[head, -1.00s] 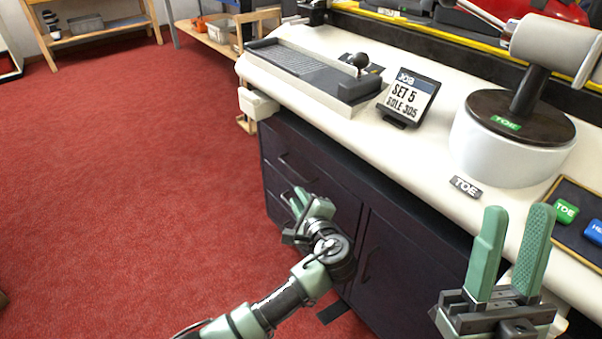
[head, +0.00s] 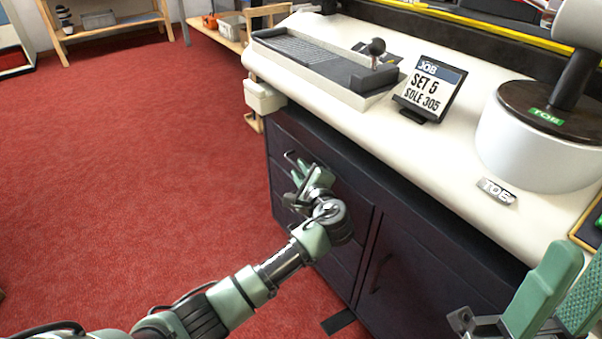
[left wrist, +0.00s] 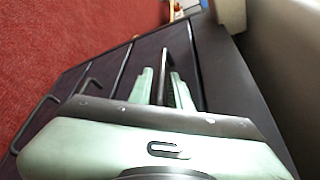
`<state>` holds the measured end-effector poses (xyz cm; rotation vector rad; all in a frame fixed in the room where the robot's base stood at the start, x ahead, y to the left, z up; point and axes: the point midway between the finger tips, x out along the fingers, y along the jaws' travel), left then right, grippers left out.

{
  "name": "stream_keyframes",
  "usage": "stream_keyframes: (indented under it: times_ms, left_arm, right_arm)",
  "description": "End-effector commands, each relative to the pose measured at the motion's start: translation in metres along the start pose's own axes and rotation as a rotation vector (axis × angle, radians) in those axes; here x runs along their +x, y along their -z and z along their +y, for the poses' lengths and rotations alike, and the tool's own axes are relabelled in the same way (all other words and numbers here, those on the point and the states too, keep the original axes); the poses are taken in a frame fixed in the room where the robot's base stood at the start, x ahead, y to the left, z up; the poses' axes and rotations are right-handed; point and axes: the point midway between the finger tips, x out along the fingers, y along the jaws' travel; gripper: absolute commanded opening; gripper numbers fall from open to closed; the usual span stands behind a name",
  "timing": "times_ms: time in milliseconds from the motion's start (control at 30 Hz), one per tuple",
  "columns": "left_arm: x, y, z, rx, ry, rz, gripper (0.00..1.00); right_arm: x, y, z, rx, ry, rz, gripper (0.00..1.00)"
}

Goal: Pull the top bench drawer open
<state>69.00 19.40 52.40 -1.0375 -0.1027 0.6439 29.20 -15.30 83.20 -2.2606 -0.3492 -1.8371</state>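The dark bench cabinet has a stack of drawers at its left end. The top drawer (head: 318,155) looks shut, its front flush with the cabinet. Its bar handle (head: 290,157) shows partly beside my left gripper (head: 301,174), which is in front of the drawer. In the left wrist view, the top drawer's handle (left wrist: 163,72) runs between the two green fingers of my left gripper (left wrist: 163,80). The fingers are open, with a gap to the handle on each side. My right gripper (head: 582,258) is open and empty at the lower right, partly cut off.
Lower drawer handles (left wrist: 92,80) show in the left wrist view. A cabinet door handle (head: 380,273) is right of the drawers. The white benchtop (head: 440,150) overhangs the drawers, bearing a job sign (head: 432,90) and a round white stand (head: 535,145). Red carpet (head: 130,170) is clear at left.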

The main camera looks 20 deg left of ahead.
Motion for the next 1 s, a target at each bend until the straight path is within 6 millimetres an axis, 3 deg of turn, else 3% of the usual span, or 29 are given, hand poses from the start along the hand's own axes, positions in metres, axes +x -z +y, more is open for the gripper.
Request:
stream_keyframes:
  times_ms: [167, 233, 267, 1000]
  left_arm:
    - [0.0001, -0.0002, -0.0001, 0.000, 0.000, 0.000, 0.19]
    - [0.0000, -0.0001, 0.0000, 0.000, -0.001, 0.000, 0.02]
    - [0.0000, -0.0001, 0.0000, 0.000, -0.001, 0.000, 0.00]
    - [-0.0004, 0.0005, 0.0009, 0.001, -0.002, 0.001, 0.00]
  right_arm:
    - [0.0003, -0.0001, -0.0001, 0.000, 0.000, -0.001, 0.36]
    - [0.0003, -0.0001, -0.0001, 0.000, 0.000, -0.001, 0.36]
    - [0.0003, -0.0001, -0.0001, 0.000, 0.000, -0.001, 0.36]
    - [0.0001, -0.0003, 0.0000, 0.000, 0.000, -0.001, 0.36]
